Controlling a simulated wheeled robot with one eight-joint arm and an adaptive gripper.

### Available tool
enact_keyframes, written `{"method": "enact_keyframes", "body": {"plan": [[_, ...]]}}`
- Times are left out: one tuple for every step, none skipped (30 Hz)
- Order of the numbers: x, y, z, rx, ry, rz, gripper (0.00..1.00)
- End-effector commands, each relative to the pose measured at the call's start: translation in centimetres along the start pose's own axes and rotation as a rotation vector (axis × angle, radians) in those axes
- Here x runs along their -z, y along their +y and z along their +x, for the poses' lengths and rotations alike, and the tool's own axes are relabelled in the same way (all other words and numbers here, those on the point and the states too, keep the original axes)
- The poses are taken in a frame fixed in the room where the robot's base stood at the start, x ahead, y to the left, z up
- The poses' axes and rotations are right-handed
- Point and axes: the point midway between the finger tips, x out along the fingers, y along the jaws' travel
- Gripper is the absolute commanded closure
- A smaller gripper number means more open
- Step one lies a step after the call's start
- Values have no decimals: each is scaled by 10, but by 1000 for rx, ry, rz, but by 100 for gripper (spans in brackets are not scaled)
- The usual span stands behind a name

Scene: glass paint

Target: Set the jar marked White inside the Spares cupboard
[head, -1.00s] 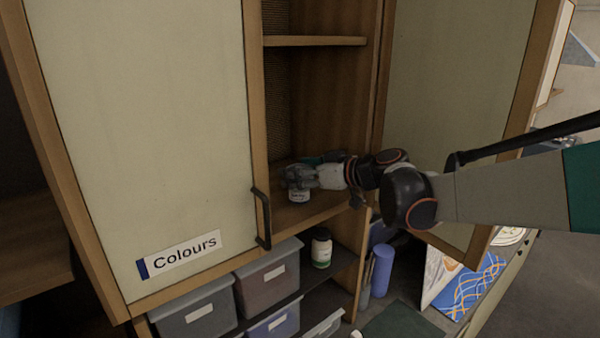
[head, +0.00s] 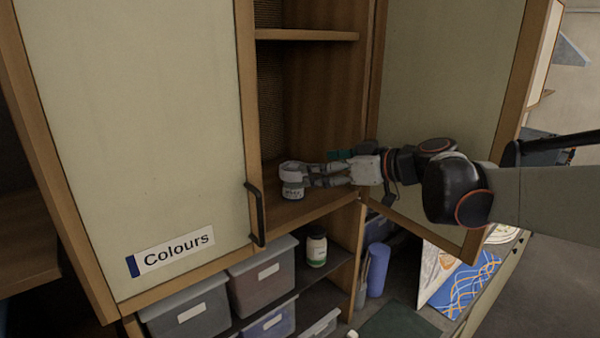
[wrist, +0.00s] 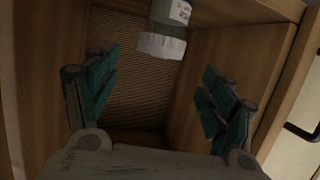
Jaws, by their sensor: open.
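A small jar with a pale lid and a printed label (head: 292,192) stands upright on the bottom shelf of the open cupboard (head: 312,208). Its print is too small to read surely. In the wrist view the jar (wrist: 174,12) hangs upside down at the top edge, partly cut off. My gripper (head: 312,175) is open, just right of the jar, with its fingers pointing at it. In the wrist view the gripper's teal-padded fingers (wrist: 160,70) are spread and empty, with the jar beyond them. No Spares label is in view.
The left door, marked Colours (head: 174,248), is shut; the right door (head: 440,100) stands open behind my arm. An upper shelf (head: 306,36) is above. Below are grey bins (head: 262,278) and another jar (head: 316,248). The bottom shelf around the jar looks clear.

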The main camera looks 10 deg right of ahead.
Motion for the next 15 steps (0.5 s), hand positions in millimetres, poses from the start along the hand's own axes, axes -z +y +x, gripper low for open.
{"method": "enact_keyframes", "body": {"plan": [[-1,0,-8,-2,0,1,24],[-1,0,-12,-2,0,0,24],[-1,0,-16,-2,0,0,24],[-1,1,-19,-2,0,0,24],[-1,1,-22,-2,0,0,24],[0,0,-24,-1,0,-1,24],[0,0,-26,0,0,-1,24],[0,0,-27,0,0,-1,24],[0,0,-27,0,0,-1,24],[0,0,-28,1,0,-1,24],[0,0,-28,1,0,-1,24],[0,0,-28,1,0,-1,24],[0,0,-28,1,0,-1,24],[0,0,-28,1,0,-1,24],[0,0,-28,1,0,-1,24]]}}
